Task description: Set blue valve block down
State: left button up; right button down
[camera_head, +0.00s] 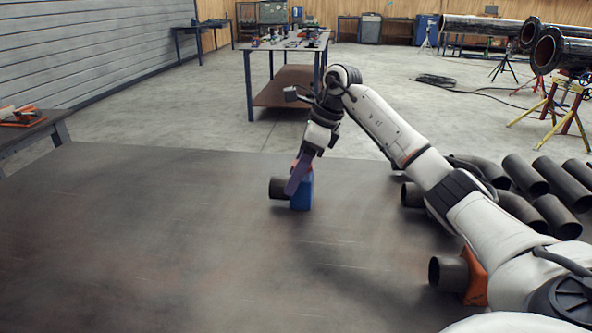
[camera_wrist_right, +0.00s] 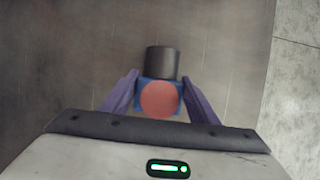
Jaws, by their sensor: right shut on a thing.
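The blue valve block (camera_head: 302,194) is at the far middle of the dark table (camera_head: 150,230) in the head view. It has a dark pipe stub (camera_head: 279,188) pointing left and a reddish round top. My right gripper (camera_head: 298,182) reaches down over it with its purple fingers shut on it. In the right wrist view the block (camera_wrist_right: 140,86) sits between the two fingers, with its red disc (camera_wrist_right: 159,100) facing the camera. The block is at or very close to the table surface; I cannot tell if it touches. My left gripper is not in view.
An orange block with a pipe stub (camera_head: 449,274) lies at the right, partly behind my right arm. Several dark pipes (camera_head: 550,190) are piled at the right edge. The table's left and middle are clear. A workbench (camera_head: 290,45) stands beyond the table.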

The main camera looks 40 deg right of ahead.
jog(key=shift+w+r, duration=0.1)
jog(key=c, duration=0.7)
grip_release()
jog(key=p+v, duration=0.1)
jog(key=v, duration=1.1)
